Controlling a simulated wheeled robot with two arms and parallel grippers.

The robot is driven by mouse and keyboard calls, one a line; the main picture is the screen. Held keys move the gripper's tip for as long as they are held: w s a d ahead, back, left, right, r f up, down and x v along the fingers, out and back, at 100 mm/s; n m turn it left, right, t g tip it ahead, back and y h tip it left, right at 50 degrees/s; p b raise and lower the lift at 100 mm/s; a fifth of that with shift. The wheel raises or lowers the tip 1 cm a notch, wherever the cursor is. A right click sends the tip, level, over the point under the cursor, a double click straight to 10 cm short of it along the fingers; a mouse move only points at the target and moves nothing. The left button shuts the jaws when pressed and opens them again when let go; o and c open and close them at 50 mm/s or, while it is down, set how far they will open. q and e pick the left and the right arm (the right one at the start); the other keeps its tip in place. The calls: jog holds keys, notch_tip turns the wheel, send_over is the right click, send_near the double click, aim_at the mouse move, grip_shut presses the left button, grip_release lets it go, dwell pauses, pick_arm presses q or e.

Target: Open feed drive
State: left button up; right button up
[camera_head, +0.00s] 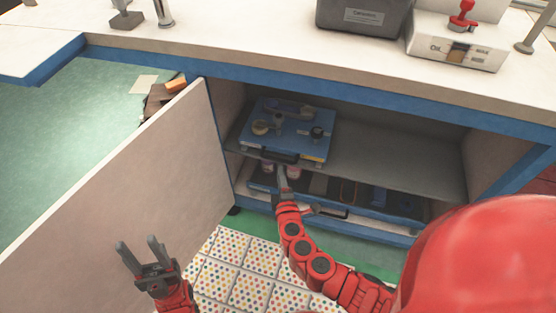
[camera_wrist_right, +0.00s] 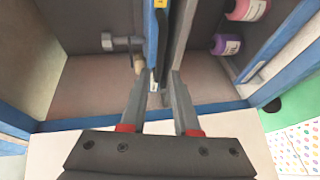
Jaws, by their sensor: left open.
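A blue panel-like unit (camera_head: 275,139) with several fittings on top lies on the grey shelf inside the cabinet, in the head view. It has a dark handle (camera_head: 279,157) on its front edge. I cannot tell for sure that it is the feed drive. My right gripper (camera_head: 282,172) is just in front of and below this handle. In the right wrist view its fingers (camera_wrist_right: 158,78) stand apart, at the blue unit's edge (camera_wrist_right: 152,40) and the shelf edge; contact is unclear. My left gripper (camera_head: 140,251) is open and empty in front of the cabinet door.
The cabinet door (camera_head: 130,190) stands open on the left. A lower drawer or tray (camera_head: 350,211) holds dark and blue items. The shelf's right part (camera_head: 400,168) is bare. A dotted mat (camera_head: 255,270) covers the floor.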

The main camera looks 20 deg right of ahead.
aim_at(278, 159)
jog(key=b+x, duration=0.1)
jog(key=x, duration=0.7)
jog(key=shift+w+d+f, duration=0.1)
jog(key=shift+f, duration=0.05)
jog(key=shift+c, duration=0.2)
grip_shut()
dwell(1.0)
